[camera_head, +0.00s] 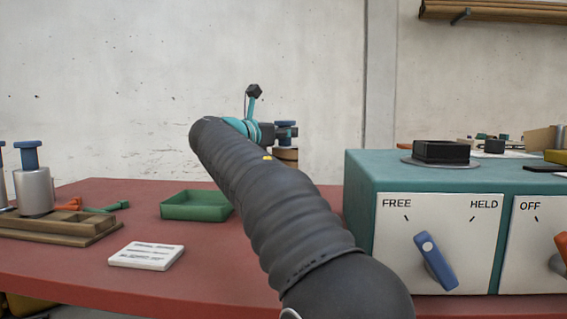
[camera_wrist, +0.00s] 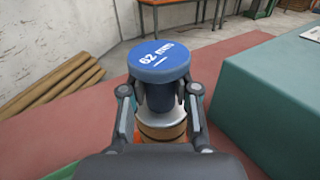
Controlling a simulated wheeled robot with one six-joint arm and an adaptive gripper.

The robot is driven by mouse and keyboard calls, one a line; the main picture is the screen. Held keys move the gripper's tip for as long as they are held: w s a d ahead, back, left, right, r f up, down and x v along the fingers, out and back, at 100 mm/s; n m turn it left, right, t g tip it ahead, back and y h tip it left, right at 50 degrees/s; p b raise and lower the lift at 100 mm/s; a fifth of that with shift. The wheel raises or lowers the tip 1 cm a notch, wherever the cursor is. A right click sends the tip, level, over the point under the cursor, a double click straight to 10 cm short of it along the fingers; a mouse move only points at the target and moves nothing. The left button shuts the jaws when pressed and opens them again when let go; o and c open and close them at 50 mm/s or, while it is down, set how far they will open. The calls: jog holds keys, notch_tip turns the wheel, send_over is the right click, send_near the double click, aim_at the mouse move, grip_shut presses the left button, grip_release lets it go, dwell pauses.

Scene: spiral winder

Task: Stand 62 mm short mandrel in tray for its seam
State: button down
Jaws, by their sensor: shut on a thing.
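My gripper (camera_wrist: 161,112) is shut on the neck below the round blue cap of the 62 mm mandrel (camera_wrist: 160,60). The cap's "62 mm" label faces the wrist camera. A tan-brown band (camera_wrist: 162,132) shows around the body below the grip; the lower end is hidden. In the head view the held mandrel's blue top (camera_head: 286,124) is beyond my arm, upright, with brown beneath it, partly hidden. I cannot tell whether its base touches anything. A shallow green tray (camera_head: 170,212) lies on the red table to its left and looks empty.
A wooden rack (camera_head: 85,240) at left holds silver blue-handled mandrels (camera_head: 35,185), with orange and green tools (camera_head: 100,209) beside it. A white card (camera_head: 147,256) lies in front. The teal machine (camera_head: 360,185) with FREE/HELD knob (camera_head: 436,262) stands right. Brown tubes (camera_wrist: 52,85) lie left in the wrist view.

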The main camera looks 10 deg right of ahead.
aim_at(278, 149)
jog(key=shift+s+f+b, duration=0.1)
jog(key=shift+f+b, duration=0.7)
jog(key=shift+f, duration=1.25)
jog(key=c, duration=0.9)
grip_release()
jog(key=shift+f, duration=0.1)
jog(key=shift+o, duration=0.2)
jog(key=shift+a+r, duration=0.1)
jog(key=shift+r, duration=0.1)
jog(key=p+v, duration=0.1)
jog(key=v, duration=1)
jog(key=shift+s+a, duration=0.3)
